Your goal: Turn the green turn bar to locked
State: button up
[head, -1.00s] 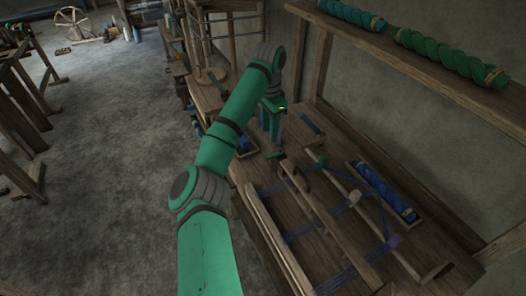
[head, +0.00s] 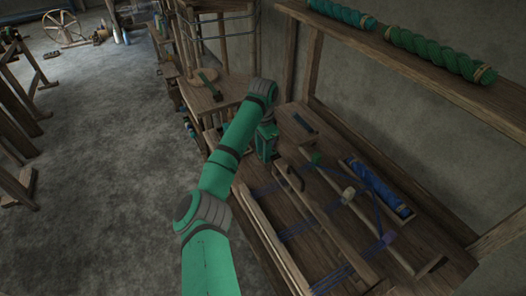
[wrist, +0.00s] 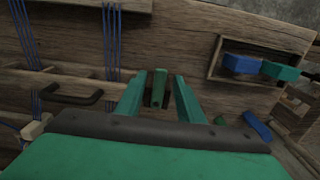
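A green bar (wrist: 159,88), which looks like the turn bar, shows between my fingers in the wrist view, at the end of a wooden rail. In the head view my gripper (head: 267,152) is low over the loom bench, left of the green piece. Lock markings are not visible.
A tray (wrist: 213,58) with a blue and a green block (wrist: 280,71) lies right of my gripper. A dark handle (wrist: 75,99) and blue threads (wrist: 111,45) are to the left. A blue yarn roll (head: 378,185) lies in a trough. Open floor (head: 100,150) is at the left.

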jog(key=shift+c, duration=0.3)
grip_shut()
